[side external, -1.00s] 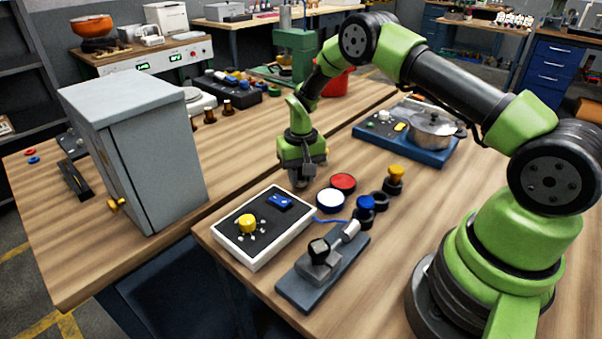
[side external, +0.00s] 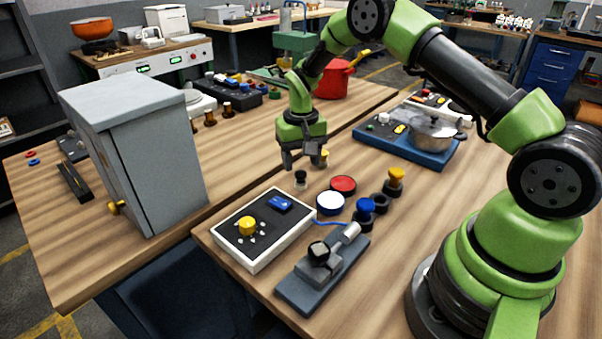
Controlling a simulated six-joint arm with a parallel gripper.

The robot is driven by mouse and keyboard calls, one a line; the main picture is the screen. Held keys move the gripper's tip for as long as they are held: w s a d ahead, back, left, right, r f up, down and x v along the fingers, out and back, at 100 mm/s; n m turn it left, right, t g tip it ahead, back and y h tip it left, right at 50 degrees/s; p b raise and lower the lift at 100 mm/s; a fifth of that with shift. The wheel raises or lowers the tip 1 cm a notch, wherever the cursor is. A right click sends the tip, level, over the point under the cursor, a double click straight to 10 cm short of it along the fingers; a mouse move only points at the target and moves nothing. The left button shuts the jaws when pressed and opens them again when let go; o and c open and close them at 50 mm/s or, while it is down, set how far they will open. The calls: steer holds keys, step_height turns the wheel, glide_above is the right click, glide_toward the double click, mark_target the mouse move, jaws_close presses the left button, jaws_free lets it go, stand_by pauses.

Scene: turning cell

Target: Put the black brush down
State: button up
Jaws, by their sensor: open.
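The black brush (side external: 300,178), a small dark piece, appears to stand upright on the wooden table just behind the white-framed panel. Its details are too small to make out. My gripper (side external: 301,163) is open, pointing down above the brush, with its fingers apart and nothing between them. The brush looks clear of the fingers.
A red disc (side external: 342,184) and a white disc (side external: 330,202) lie right of the brush. The white-framed panel (side external: 233,264) and a grey lever unit (side external: 296,291) are in front. A grey cabinet (side external: 160,160) stands left.

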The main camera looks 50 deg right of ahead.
step_height(320, 180, up, 8)
step_height(320, 180, up, 8)
steer(key=t, duration=0.2)
glide_above(301, 172)
steer(key=s+a, duration=0.3)
steer(key=s+a+r+n+t, duration=0.15)
steer(key=s+a+r, duration=0.25)
steer(key=s+r, duration=0.4)
steer(key=s+a+t+y, duration=0.1)
steer(key=s+t, duration=0.1)
steer(key=s, duration=0.4)
steer(key=s+a+r+t+y, duration=0.1)
steer(key=s+a, duration=0.1)
steer(key=s, duration=0.5)
steer(key=shift+s+a+r+t, duration=0.15)
steer(key=shift+s+r+t, duration=0.1)
steer(key=shift+t, duration=0.1)
steer(key=shift+o, duration=0.4)
steer(key=shift+n, duration=0.25)
steer(key=shift+w, duration=0.1)
